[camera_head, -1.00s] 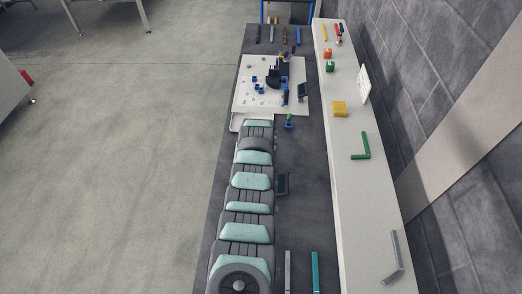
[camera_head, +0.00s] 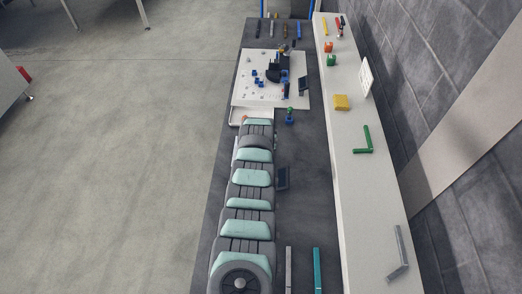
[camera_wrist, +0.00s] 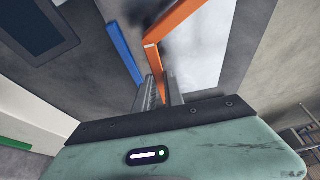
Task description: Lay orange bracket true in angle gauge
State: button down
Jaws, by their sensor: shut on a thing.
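In the wrist view the orange bracket (camera_wrist: 177,27) is an angled bar, and one arm of it runs down between my fingers. My gripper (camera_wrist: 161,88) is shut on that arm. In the head view my own arm hides the gripper, and only a small orange patch (camera_head: 244,118) shows at the arm's far end. I cannot pick out the angle gauge with certainty. A blue bar (camera_wrist: 125,52) lies just left of the bracket in the wrist view, with a gap between them near the jaws.
A white board (camera_head: 268,99) with small blue parts lies beyond the arm. The pale shelf on the right holds a green bracket (camera_head: 367,142), a grey bracket (camera_head: 400,256) and a yellow block (camera_head: 342,102).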

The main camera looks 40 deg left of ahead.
jog(key=shift+f+b, duration=1)
jog(key=shift+f, duration=0.05)
jog(key=c, duration=1.3)
grip_release()
jog(key=shift+c, duration=0.2)
jog(key=shift+r, duration=0.1)
jog(key=shift+p+v, duration=0.6)
jog(key=shift+v, duration=0.5)
jog(key=shift+s+d+r, duration=0.15)
jog(key=shift+s+r, duration=0.05)
jog(key=shift+r, duration=0.1)
jog(key=shift+v, duration=3.8)
